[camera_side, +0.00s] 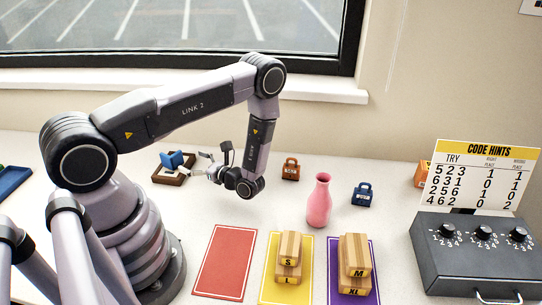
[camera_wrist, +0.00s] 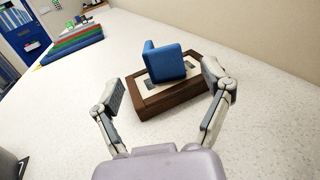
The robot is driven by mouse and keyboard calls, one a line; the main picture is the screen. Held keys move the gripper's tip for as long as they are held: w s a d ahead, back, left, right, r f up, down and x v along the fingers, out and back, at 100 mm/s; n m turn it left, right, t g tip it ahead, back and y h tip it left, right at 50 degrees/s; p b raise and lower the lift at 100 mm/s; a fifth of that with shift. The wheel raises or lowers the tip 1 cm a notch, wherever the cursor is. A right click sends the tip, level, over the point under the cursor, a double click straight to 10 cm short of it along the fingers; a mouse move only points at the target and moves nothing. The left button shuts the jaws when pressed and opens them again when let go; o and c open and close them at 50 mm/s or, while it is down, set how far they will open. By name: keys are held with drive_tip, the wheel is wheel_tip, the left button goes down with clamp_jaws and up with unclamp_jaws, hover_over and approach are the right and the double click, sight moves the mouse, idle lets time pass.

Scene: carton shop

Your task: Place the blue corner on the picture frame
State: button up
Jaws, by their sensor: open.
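The blue corner (camera_wrist: 168,62) sits on the brown picture frame (camera_wrist: 152,104) in the wrist view. It rests on the frame's pale inner area, beside dark grey patches. In the side view the blue corner (camera_side: 172,159) and the wooden frame (camera_side: 160,178) are at the back of the table, left of my gripper. My gripper (camera_wrist: 163,87) is open, with one finger on each side of the frame's near part. No finger visibly touches the blue corner. In the side view my gripper (camera_side: 202,166) is level with the frame, just to its right.
A pink vase (camera_side: 319,203), an orange padlock (camera_side: 290,169) and a blue padlock (camera_side: 361,194) stand to the right. Red (camera_side: 224,262), yellow (camera_side: 265,296) and purple (camera_side: 333,270) mats lie in front, the latter two bearing wooden blocks. A dial box (camera_side: 480,262) is at far right.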

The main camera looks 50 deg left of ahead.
drive_tip(key=v, duration=0.4)
drive_tip(key=shift+w+d+r, duration=0.2)
drive_tip(key=shift+d, duration=0.1)
drive_tip(key=d+r+n+h, duration=0.3)
drive_tip(key=r+n+h, duration=0.2)
drive_tip(key=r, duration=0.6)
drive_tip(key=d+r+n+h, duration=0.3)
drive_tip(key=r+n+h, duration=0.1)
drive_tip(key=r, duration=0.6)
drive_tip(key=s+d+r+n+t+h, duration=0.4)
drive_tip(key=s+d+r+t+h, duration=0.3)
drive_tip(key=s+d+r+t, duration=0.3)
wheel_tip(320, 180, up, 5)
drive_tip(key=t, duration=0.2)
drive_tip(key=shift+s+f+t+h, duration=0.25)
drive_tip(key=shift+s+t+h, duration=0.05)
drive_tip(key=shift+s, duration=0.1)
